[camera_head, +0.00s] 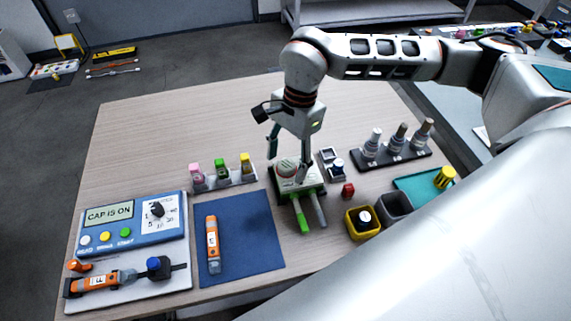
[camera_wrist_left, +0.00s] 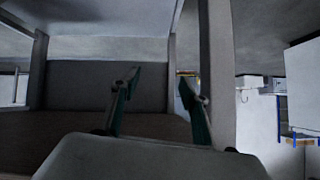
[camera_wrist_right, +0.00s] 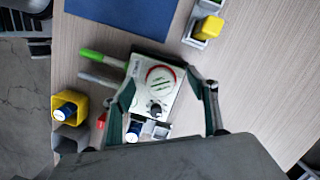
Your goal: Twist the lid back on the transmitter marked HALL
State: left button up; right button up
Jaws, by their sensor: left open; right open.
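A pale box with green sides (camera_head: 311,189) stands near the table's middle, with a round, red-ringed disc (camera_wrist_right: 160,77) on top. It may be the transmitter; I cannot read HALL on it or anywhere else. A dark knob (camera_wrist_right: 156,110) sits beside the disc. My right gripper (camera_head: 287,170) is open and pointing down at this box; in the right wrist view its fingers lie on either side of the disc, and I cannot tell whether they touch it. My left gripper (camera_wrist_left: 159,76) is open and empty, away from the table, and out of the head view.
A green-ended rod and a grey one (camera_wrist_right: 100,78) stick out of the box's front. A blue mat (camera_head: 253,235) holds an orange tool (camera_head: 212,240). Yellow bin (camera_head: 352,228), red block (camera_head: 348,190) and bottle rack (camera_head: 405,158) stand right.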

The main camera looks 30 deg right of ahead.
jog(key=shift+r, duration=0.25)
pick_arm(q)
jog(key=shift+w+r, duration=0.55)
jog(key=shift+r, duration=0.2)
pick_arm(e)
jog(key=shift+r, duration=0.1)
pick_arm(q)
jog(key=shift+p, duration=0.3)
jog(key=shift+s, duration=0.2)
pick_arm(e)
jog(key=shift+r, duration=0.15)
jog(key=shift+r, duration=0.1)
jog(key=shift+r+p, duration=0.4)
jog(key=shift+r, duration=0.05)
jog(key=shift+r+p, duration=1.25)
jog(key=shift+r, duration=0.55)
jog(key=shift+r+p, duration=0.45)
jog(key=shift+r, duration=0.2)
pick_arm(q)
jog(key=shift+t, duration=0.3)
jog(key=r, duration=0.2)
jog(key=w+r, duration=0.1)
jog(key=r, duration=0.2)
jog(key=shift+w+a, duration=0.1)
